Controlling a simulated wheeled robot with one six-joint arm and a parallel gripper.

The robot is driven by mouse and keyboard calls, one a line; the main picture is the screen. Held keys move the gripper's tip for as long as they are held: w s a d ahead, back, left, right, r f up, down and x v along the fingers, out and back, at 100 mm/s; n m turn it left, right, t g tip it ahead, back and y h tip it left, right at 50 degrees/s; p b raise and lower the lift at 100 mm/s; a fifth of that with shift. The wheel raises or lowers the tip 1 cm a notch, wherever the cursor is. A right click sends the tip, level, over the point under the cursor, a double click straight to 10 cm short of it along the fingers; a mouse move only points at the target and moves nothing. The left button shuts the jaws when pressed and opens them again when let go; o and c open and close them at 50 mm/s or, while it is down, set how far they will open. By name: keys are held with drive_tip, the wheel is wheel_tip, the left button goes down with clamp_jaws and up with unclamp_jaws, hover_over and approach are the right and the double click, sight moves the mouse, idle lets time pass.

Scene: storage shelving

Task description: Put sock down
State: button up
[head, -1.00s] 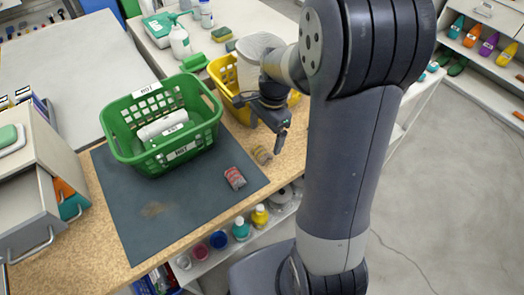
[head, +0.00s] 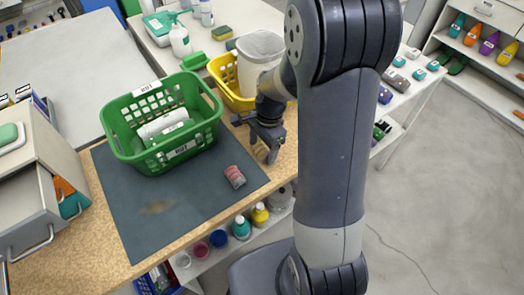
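A rolled sock with yellowish and grey bands (head: 260,153) lies on the speckled bench top, just right of the dark mat. My gripper (head: 263,150) is right over it, pointing down, with its fingers spread and partly hiding the sock. I cannot tell whether the fingers touch it. A second rolled sock, red and grey (head: 234,177), lies on the right part of the dark mat (head: 150,225), apart from my gripper.
A yellow basket (head: 228,85) with a white container (head: 258,60) is behind my gripper. A grey drawer unit (head: 30,185) stands at left.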

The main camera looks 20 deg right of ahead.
drive_tip(key=c, duration=0.7)
drive_tip(key=shift+r, duration=0.1)
